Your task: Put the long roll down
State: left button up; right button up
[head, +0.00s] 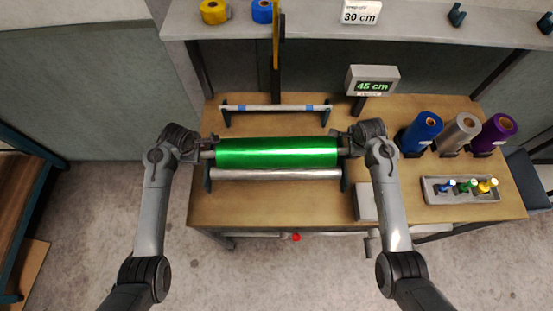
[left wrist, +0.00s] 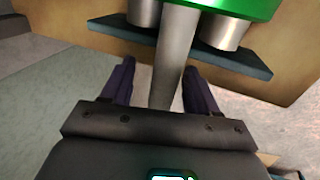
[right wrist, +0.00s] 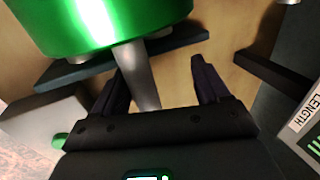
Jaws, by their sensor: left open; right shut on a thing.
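The long green roll (head: 276,152) lies level, left to right, at the front of the bench, over the silver rollers (head: 276,174) and between the dark end stands. A metal shaft sticks out at both ends. My left gripper (head: 203,150) is open at the left end, with its fingers on either side of the shaft (left wrist: 172,70).
Behind the roll is a thin bar (head: 275,107) on stands. A display (head: 372,80) reads 45 cm. Blue (head: 421,132), silver (head: 459,132) and purple (head: 496,133) rolls stand at right, behind a grey tray (head: 460,197) of small coloured pieces.

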pick_arm(q)
jog(key=shift+v, duration=3.1)
pick_arm(e)
jog(key=shift+g, duration=0.3)
jog(key=shift+s+d+f, duration=0.1)
jog(key=shift+s+f, duration=0.2)
jog(key=shift+f, duration=0.4)
jog(key=shift+s+d+f, duration=0.15)
jog(key=shift+s+f, duration=0.2)
jog(key=shift+f, duration=0.3)
jog(key=shift+s+d+f, duration=0.1)
jog(key=shift+s+f, duration=0.2)
jog(key=shift+f, duration=0.4)
jog(key=shift+r, duration=0.15)
jog(key=r, duration=0.9)
jog(key=shift+s+a+r, duration=0.1)
jog(key=shift+a+r, duration=0.1)
jog(key=shift+a, duration=0.15)
pick_arm(q)
jog(key=shift+v, duration=0.85)
pick_arm(e)
jog(key=shift+v, duration=1)
